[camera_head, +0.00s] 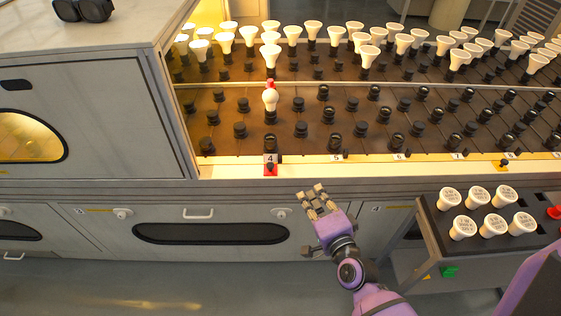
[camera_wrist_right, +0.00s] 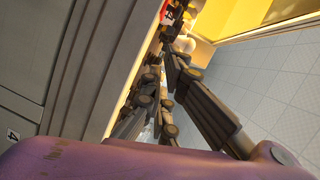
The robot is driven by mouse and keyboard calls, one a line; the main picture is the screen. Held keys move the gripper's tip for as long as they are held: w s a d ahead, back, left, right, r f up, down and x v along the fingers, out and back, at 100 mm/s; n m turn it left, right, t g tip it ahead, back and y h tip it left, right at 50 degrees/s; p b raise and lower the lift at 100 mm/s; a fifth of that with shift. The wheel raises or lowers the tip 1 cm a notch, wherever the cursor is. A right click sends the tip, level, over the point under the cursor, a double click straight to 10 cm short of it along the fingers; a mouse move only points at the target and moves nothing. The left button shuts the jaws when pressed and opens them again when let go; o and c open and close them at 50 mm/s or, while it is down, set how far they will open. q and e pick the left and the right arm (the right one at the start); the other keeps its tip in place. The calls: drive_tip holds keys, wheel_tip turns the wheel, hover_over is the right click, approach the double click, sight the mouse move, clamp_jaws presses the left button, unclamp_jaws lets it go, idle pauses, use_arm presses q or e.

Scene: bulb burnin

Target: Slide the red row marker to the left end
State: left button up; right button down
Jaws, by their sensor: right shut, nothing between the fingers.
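The red row marker (camera_head: 270,169) sits on the front ledge of the bulb rack below the label 4, close to the ledge's left end. It has a small black knob. In the right wrist view, a red piece with a number label, likely the same marker (camera_wrist_right: 168,14), shows at the top beyond the fingers. My right gripper (camera_head: 314,193) is shut and empty, in front of the rack and below the ledge, to the right of the marker and apart from it. My left gripper is not in view.
The rack's front ledge (camera_head: 370,169) runs right past labels 5 to 8, with a yellow marker (camera_head: 502,165) near 8. One bulb with a red top (camera_head: 270,98) stands behind label 4. A grey cabinet (camera_head: 90,120) bounds the left. A tray (camera_head: 437,218) of several bulbs stands front right.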

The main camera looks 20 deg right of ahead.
sight(287, 178)
drive_tip(key=shift+m, duration=0.5)
drive_tip(key=w, duration=0.9)
drive_tip(key=shift+w+f, duration=0.1)
drive_tip(key=shift+f, duration=0.1)
drive_tip(key=shift+w+a+f, duration=0.25)
drive_tip(key=shift+w+a, duration=0.65)
drive_tip(key=shift+a, duration=0.05)
drive_tip(key=shift+w+a+f+p, duration=0.15)
drive_tip(key=shift+w+a+p, duration=0.2)
drive_tip(key=shift+a, duration=0.15)
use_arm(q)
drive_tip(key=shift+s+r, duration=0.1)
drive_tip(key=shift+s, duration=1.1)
use_arm(e)
drive_tip(key=shift+w+a, duration=0.1)
drive_tip(key=shift+a, duration=0.05)
